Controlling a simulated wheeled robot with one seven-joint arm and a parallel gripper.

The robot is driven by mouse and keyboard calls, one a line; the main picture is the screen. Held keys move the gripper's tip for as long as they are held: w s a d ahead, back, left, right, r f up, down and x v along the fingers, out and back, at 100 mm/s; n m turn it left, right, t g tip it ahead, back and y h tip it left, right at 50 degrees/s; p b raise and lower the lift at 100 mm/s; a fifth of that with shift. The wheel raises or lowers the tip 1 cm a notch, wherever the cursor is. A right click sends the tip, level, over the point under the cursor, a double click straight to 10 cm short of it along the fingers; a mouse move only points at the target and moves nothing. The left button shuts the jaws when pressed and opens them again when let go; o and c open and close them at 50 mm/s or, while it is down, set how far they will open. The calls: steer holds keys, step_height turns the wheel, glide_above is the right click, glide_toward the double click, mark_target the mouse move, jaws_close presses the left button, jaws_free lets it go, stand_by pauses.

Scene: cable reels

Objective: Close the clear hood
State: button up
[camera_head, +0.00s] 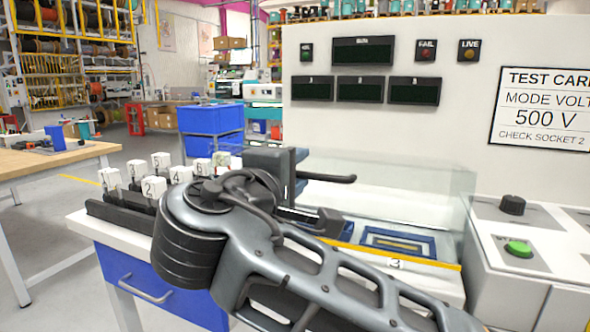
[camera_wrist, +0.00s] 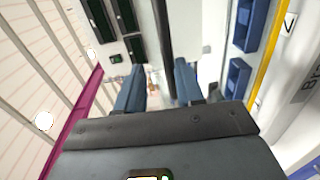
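The clear hood (camera_head: 415,190) is a see-through box at the right of the bench, against the white test panel. How far it stands open is hard to tell. A black handle bar (camera_head: 330,178) sticks out to the right from my gripper (camera_head: 298,172). In the wrist view a dark bar (camera_wrist: 163,40) runs between the two blue fingertips of my gripper (camera_wrist: 158,88), nearer the right one. The fingers stand apart, with a gap beside the bar. My arm covers the hood's lower left part.
A bay with blue sockets (camera_head: 397,242) and a yellow front edge lies below the hood. Several white numbered blocks (camera_head: 153,187) stand on black rails at the left. A green button (camera_head: 518,249) and a black knob (camera_head: 512,205) are on the right console.

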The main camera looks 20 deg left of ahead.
steer(key=shift+s, duration=0.1)
steer(key=s, duration=0.7)
steer(key=shift+s+a+r, duration=0.15)
steer(key=shift+s, duration=0.2)
